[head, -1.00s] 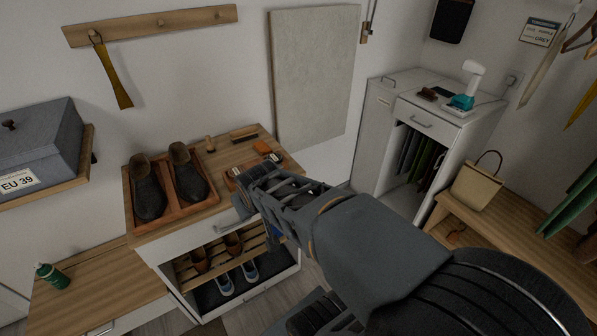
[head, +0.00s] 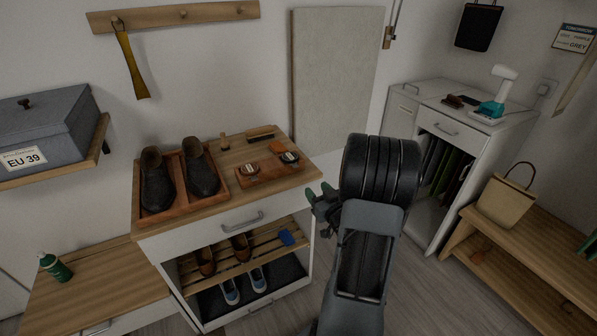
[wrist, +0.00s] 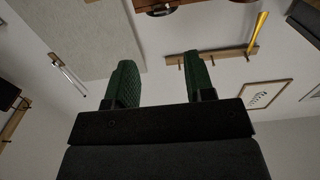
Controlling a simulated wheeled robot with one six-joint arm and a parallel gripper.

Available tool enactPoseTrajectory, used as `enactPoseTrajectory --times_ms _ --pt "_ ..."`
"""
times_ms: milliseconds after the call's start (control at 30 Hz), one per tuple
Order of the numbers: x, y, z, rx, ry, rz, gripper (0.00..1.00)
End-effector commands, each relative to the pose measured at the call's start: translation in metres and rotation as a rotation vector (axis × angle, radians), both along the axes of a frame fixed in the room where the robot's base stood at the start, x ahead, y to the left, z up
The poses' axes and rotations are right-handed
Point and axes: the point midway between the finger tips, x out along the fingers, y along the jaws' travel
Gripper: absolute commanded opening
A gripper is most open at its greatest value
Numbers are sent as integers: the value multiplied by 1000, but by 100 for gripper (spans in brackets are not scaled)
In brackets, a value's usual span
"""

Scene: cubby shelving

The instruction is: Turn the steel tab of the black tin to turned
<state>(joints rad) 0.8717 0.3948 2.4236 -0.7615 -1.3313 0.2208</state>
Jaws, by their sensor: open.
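Two small round tins sit on a low wooden tray (head: 268,174) on top of the shoe cabinet in the head view. The right one, a dark-rimmed tin (head: 290,157), looks like the black tin; the left tin (head: 249,168) looks browner. The steel tab is too small to make out. My gripper (head: 321,199) is right of the cabinet's front corner, apart from both tins. In the wrist view my gripper's green fingers (wrist: 160,62) are spread with nothing between them, and a dark round object (wrist: 158,11) shows at the top edge.
A shoe tray (head: 180,210) with dark shoes stands left of the tins. Brushes (head: 262,133) lie behind them. A grey-white board (head: 335,80) leans on the wall behind. Floor between this cabinet and the white cabinet (head: 425,125) is partly hidden by my arm.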

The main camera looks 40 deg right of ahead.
Motion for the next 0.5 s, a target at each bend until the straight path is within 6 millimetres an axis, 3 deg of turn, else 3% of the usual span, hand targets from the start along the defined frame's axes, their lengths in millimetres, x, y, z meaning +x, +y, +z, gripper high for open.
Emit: enactPoseTrajectory --times_ms 500 --pt "93 -11 1 0 -2 3 49"
